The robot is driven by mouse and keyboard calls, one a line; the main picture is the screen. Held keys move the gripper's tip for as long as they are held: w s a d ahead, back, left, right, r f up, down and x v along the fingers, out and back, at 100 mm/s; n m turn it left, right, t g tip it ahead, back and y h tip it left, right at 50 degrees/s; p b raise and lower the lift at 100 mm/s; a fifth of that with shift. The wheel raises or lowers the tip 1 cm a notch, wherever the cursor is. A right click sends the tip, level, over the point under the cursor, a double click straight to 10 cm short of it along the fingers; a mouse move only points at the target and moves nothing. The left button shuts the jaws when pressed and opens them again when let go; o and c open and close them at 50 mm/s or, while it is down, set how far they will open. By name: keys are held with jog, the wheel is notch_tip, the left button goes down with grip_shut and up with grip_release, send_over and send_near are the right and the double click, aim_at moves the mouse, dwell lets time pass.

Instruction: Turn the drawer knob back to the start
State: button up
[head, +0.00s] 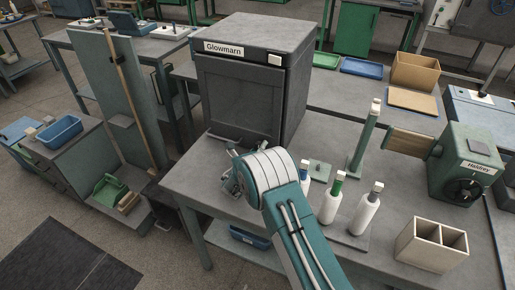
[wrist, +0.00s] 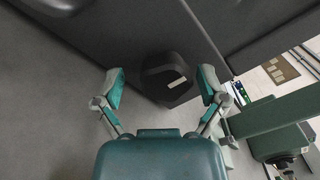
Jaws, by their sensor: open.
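The dark, angular knob (wrist: 155,82) with a short white mark shows in the wrist view, against a dark panel. The mark slants slightly up to the right in the picture. My gripper (wrist: 162,74) is open, with one teal-padded finger on each side of the knob. Gaps show between the pads and the knob, so they look apart. In the head view, my gripper (head: 230,178) is low at the front of the dark Glowmarn cabinet (head: 238,98). My arm hides the knob there.
The grey table (head: 190,182) carries the cabinet. Right of my arm stand white bottles (head: 330,205), a green post (head: 364,140), a green Holdrey machine (head: 468,165) and a beige divided box (head: 432,245). A blue bin (head: 250,238) sits below the tabletop.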

jog(key=shift+d, duration=0.1)
jog(key=shift+s, duration=0.3)
jog(key=v, duration=1.1)
jog(key=shift+s+a, duration=0.15)
jog(key=shift+a, duration=0.1)
jog(key=shift+s, duration=0.1)
